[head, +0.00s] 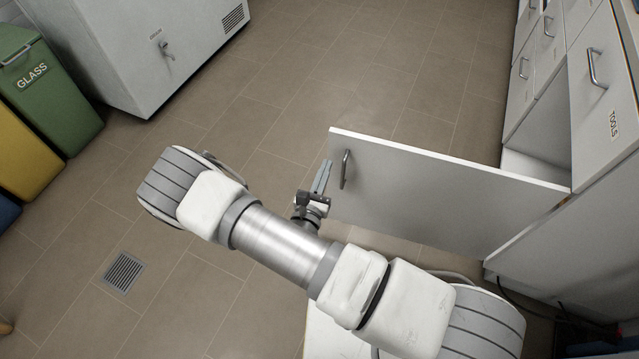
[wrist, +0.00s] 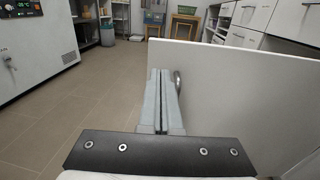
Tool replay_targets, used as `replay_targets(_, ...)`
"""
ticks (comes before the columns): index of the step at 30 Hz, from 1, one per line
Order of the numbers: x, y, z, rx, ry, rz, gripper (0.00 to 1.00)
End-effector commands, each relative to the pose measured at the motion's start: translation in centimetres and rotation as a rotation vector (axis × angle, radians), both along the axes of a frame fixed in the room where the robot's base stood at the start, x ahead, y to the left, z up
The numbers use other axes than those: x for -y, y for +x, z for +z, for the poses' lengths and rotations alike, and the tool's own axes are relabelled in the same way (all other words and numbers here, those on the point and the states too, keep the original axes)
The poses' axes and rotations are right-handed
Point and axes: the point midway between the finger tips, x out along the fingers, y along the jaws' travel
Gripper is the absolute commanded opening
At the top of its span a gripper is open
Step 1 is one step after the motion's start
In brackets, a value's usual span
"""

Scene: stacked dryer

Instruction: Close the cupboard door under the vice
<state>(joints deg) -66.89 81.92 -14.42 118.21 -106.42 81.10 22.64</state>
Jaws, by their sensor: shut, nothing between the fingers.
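The cupboard door (head: 440,195) is a light grey panel, swung wide open from the cabinet on the right. Its hinge side is at the cabinet and its free edge points left. A metal bar handle (head: 344,169) sits near the free edge. My gripper (head: 322,176) is shut and empty, just left of the handle and near the door's free edge. In the wrist view the closed fingers (wrist: 158,98) point forward beside the door (wrist: 235,95), with the handle (wrist: 178,80) just to their right. I cannot tell whether they touch the door. The vice is not in view.
The cabinet (head: 570,230) has an open compartment and drawers on the right, one labelled TOOLS. A white appliance (head: 150,50) stands at the upper left, with a green GLASS bin (head: 45,90) and a yellow bin (head: 22,155) at the left. The tiled floor between is clear.

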Motion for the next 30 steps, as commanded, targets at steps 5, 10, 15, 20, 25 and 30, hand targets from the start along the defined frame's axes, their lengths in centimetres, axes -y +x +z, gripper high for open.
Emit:
replay_targets(5,0.9,3.6,-0.2,0.001,0.002,-0.004,0.00)
replay_targets(10,1.4,5.8,-0.2,0.000,0.002,-0.002,0.00)
replay_targets(15,1.6,6.7,0.0,0.001,0.001,-0.001,0.00)
replay_targets(20,1.6,6.8,0.0,0.000,0.001,-0.001,0.00)
replay_targets(25,1.6,6.8,0.0,0.000,0.001,-0.001,0.00)
replay_targets(30,1.5,6.9,0.0,0.000,0.001,-0.004,0.00)
